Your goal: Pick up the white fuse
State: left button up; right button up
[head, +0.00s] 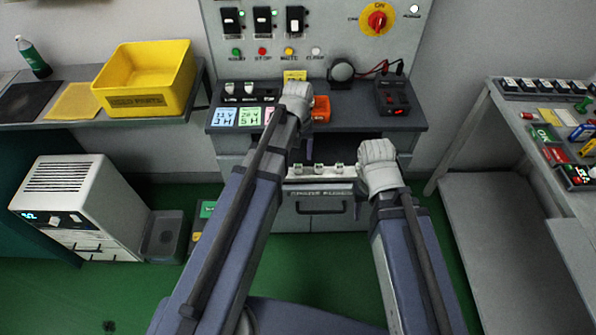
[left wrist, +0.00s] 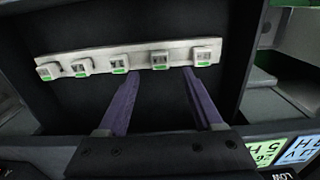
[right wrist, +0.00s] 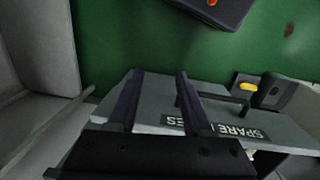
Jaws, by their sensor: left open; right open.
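Several small white block-shaped fuses with green marks sit in a row on a pale rail (left wrist: 100,62) in the left wrist view. My left gripper (left wrist: 160,74) is open and empty, its fingers reaching toward the rail. In the head view a few fuses (head: 305,170) show on the rail, above a drawer front labelled as spare fuses. My right gripper (right wrist: 160,75) is open and empty over that labelled front (right wrist: 215,128).
A grey bench with a control panel (head: 330,35) stands ahead, with an orange box (head: 320,108) and a black device (head: 392,97). A yellow bin (head: 146,78) is at left, a white cabinet (head: 80,205) below. A side bench (head: 500,130) stands right. Green floor is open between.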

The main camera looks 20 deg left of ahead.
aim_at(298, 166)
pick_arm(q)
notch_tip(298, 166, down, 5)
jog(key=b, duration=0.4)
jog(key=shift+s, duration=0.15)
jog(key=shift+r, duration=0.1)
grip_shut()
notch_tip(298, 166, up, 10)
jog(key=p, duration=0.9)
jog(key=shift+p, duration=0.4)
